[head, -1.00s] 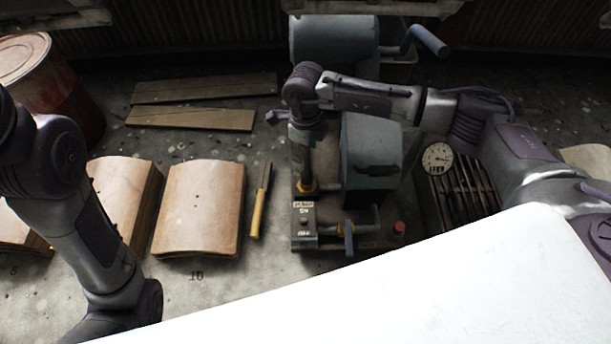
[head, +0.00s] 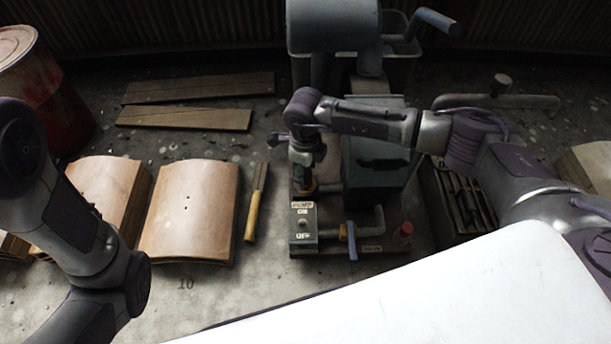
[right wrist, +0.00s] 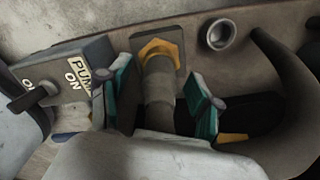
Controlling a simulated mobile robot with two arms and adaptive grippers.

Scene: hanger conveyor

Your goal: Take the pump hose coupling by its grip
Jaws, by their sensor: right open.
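The pump hose coupling shows in the right wrist view as a grey-brown cylindrical grip (right wrist: 160,88) with a yellow hex collar (right wrist: 160,49) at its far end. My right gripper (right wrist: 160,80) is open, with one teal-padded finger on each side of the grip. I cannot tell whether either pad touches it. In the head view my right gripper (head: 304,160) points down over the left side of the pump unit (head: 375,160) and hides most of the coupling. My left arm enters at the left; its gripper is out of view.
A pump switch box (head: 303,228) stands just in front of the coupling, with a blue-handled valve (head: 351,240) to its right. A yellow-handled tool (head: 254,212) and curved tan panels (head: 190,210) lie left. A red barrel (head: 45,85) stands at the back left.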

